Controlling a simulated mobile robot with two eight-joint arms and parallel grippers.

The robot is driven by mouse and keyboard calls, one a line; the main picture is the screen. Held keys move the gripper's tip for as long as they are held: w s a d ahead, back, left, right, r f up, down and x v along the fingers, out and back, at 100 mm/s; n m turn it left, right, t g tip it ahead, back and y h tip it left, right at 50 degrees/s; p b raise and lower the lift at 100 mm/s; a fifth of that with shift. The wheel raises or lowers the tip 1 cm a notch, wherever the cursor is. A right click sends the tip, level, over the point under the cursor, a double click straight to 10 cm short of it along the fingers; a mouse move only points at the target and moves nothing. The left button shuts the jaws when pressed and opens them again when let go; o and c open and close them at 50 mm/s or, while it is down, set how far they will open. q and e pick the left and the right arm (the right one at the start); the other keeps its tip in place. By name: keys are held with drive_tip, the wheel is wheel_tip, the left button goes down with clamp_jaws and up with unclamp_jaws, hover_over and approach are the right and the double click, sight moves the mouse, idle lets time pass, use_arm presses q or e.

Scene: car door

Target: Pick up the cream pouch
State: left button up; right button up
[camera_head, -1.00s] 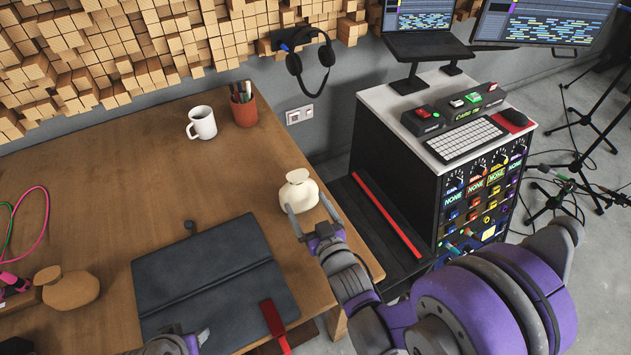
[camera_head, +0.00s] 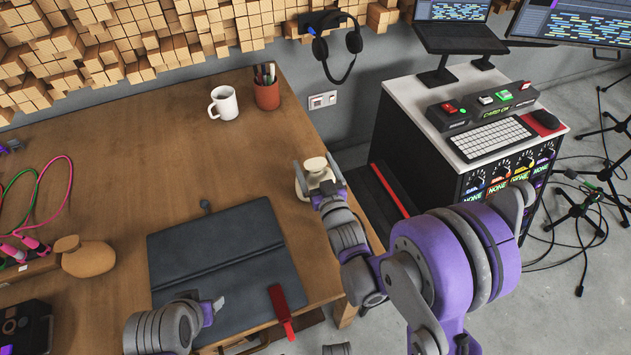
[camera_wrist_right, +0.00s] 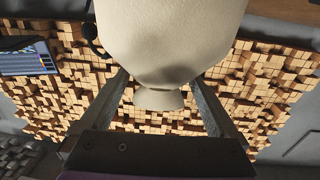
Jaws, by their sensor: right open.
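The cream pouch (camera_head: 315,172) sits on the wooden table near its right edge. My right gripper (camera_head: 320,182) is at the pouch, with its open fingers on either side of it. In the right wrist view the pouch (camera_wrist_right: 170,40) fills the upper middle, its narrow neck pointing down between the two fingers (camera_wrist_right: 165,105). I cannot tell whether the fingers touch it. My left gripper (camera_head: 212,308) is low in the head view, near the front of the dark folder; its jaw state is unclear.
A dark folder (camera_head: 220,255) lies on the table (camera_head: 140,150), with a red-handled tool (camera_head: 281,305) at its right. A white mug (camera_head: 224,103) and a pen cup (camera_head: 267,92) stand at the back. A brown pouch (camera_head: 88,257) is at the left. A control cabinet (camera_head: 440,150) stands right of the table.

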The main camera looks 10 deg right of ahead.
drive_tip(key=w, duration=0.2)
drive_tip(key=shift+w+a, duration=0.2)
drive_tip(key=shift+w, duration=0.1)
clamp_jaws()
